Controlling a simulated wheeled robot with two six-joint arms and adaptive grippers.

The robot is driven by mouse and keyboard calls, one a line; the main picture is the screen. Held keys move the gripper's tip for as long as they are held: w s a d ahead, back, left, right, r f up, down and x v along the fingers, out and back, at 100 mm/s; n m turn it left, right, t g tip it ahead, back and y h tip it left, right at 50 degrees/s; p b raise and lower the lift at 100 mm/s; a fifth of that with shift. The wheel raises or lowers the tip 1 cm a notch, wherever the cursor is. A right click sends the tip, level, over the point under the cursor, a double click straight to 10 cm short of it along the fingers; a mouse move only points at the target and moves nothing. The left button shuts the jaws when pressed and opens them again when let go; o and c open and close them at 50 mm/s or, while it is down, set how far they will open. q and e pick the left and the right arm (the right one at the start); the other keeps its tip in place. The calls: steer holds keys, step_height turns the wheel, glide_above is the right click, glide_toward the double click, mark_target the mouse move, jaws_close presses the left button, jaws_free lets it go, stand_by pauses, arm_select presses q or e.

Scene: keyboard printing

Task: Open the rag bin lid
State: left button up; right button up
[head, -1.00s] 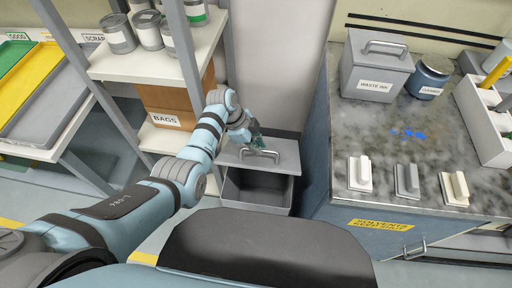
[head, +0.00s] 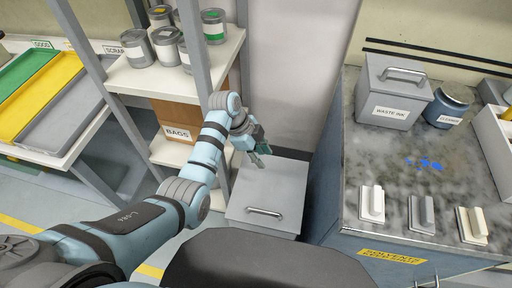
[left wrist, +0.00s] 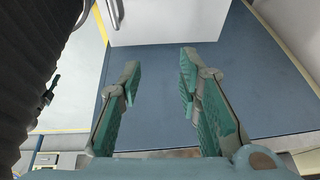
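The rag bin (head: 262,230) is a grey box on the floor between the shelf and the blue cabinet. Its flat grey lid (head: 285,185) lies down over the top, and no dark interior shows. A silver bar handle (head: 265,211) sits near the lid's front edge. My left gripper (head: 260,156) is above the lid's rear left part, behind the handle and apart from it. In the left wrist view my left gripper (left wrist: 158,80) has its two green-padded fingers spread, with nothing between them. My right gripper is not in view.
A blue cabinet (head: 335,180) with a stone-look top stands close on the bin's right. The shelf (head: 205,60) with cans and a box of bags (head: 180,120) stands on the left. A waste ink box (head: 395,90) is on the cabinet.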

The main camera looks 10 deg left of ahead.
arm_select(q)
steer(key=v, duration=0.6)
steer(key=shift+s+r, duration=0.15)
